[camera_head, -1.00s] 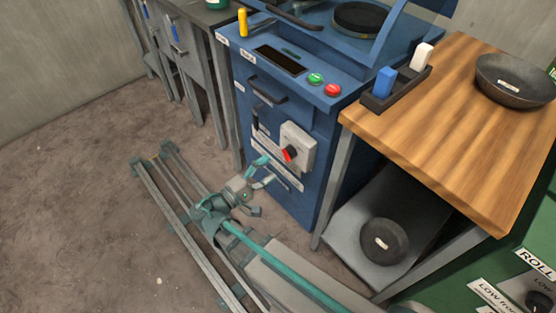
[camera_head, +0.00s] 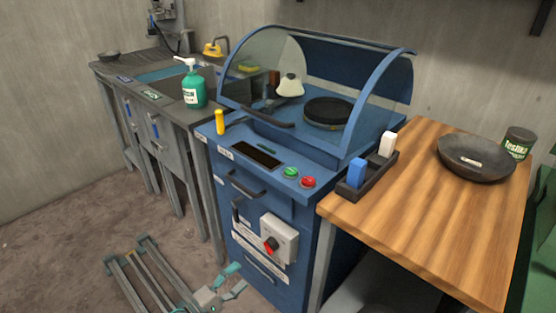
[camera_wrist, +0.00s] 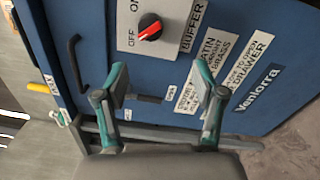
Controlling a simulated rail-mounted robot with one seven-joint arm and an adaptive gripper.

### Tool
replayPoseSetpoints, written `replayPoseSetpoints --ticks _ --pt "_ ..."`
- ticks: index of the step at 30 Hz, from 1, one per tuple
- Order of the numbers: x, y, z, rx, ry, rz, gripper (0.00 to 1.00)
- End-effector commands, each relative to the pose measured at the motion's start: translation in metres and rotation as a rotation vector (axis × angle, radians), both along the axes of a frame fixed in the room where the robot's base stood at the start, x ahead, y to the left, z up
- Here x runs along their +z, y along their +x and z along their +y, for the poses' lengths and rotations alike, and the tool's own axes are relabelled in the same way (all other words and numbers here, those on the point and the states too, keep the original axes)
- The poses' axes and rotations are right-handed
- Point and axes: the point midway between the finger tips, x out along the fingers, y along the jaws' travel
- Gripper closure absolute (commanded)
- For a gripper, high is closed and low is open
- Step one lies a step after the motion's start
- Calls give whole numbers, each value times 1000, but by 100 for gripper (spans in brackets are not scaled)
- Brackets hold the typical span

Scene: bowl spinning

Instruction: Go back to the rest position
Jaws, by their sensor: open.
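My gripper (camera_wrist: 163,98) is open and empty in the wrist view, its two teal-tipped fingers spread apart in front of the blue machine's front panel. In the head view my gripper (camera_head: 230,283) shows at the bottom edge, low in front of the blue machine (camera_head: 262,215). The red switch (camera_wrist: 149,31) with OFF and ON marks lies beyond the fingers and also shows in the head view (camera_head: 270,244). I cannot tell the exact gap to the panel. Most of my arm is below the head view.
A wooden table (camera_head: 430,220) at the right bears a dark bowl (camera_head: 476,157) and a rack with a blue and a white block. A sink bench (camera_head: 150,112) with a green bottle (camera_head: 194,88) stands at the left.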

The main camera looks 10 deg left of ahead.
Motion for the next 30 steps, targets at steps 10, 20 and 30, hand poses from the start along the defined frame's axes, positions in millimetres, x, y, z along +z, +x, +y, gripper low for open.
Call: replayPoseSetpoints --ticks 10,20,30 --pt "-108 -22 -58 -147 124 431 31" --pt "-227 -76 -186 -547 348 870 31" --pt "-289 -161 -269 -979 665 1132 31"
